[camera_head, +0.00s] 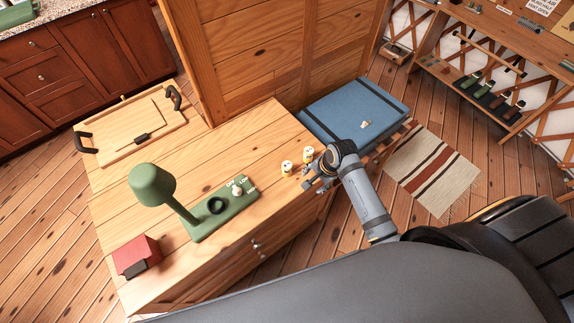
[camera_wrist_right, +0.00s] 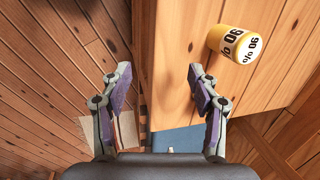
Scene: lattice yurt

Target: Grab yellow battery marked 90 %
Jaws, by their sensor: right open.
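Two small yellow-and-white batteries stand on the wooden cabinet top near its right end in the head view, a nearer-left one (camera_head: 286,168) and one farther right (camera_head: 308,155). Their markings are too small to read there. My right gripper (camera_head: 311,179) is beside the batteries at the cabinet's edge. In the right wrist view its fingers (camera_wrist_right: 160,70) are apart and empty, with the battery beyond and right of them. My left gripper is not in view.
The wooden cabinet top (camera_head: 130,195) also carries a green lamp (camera_head: 153,185), a red box (camera_head: 136,255) and a wooden tray (camera_head: 110,145). A blue box (camera_head: 350,115) stands just past the cabinet's right end. A wooden panel (camera_head: 255,60) rises behind.

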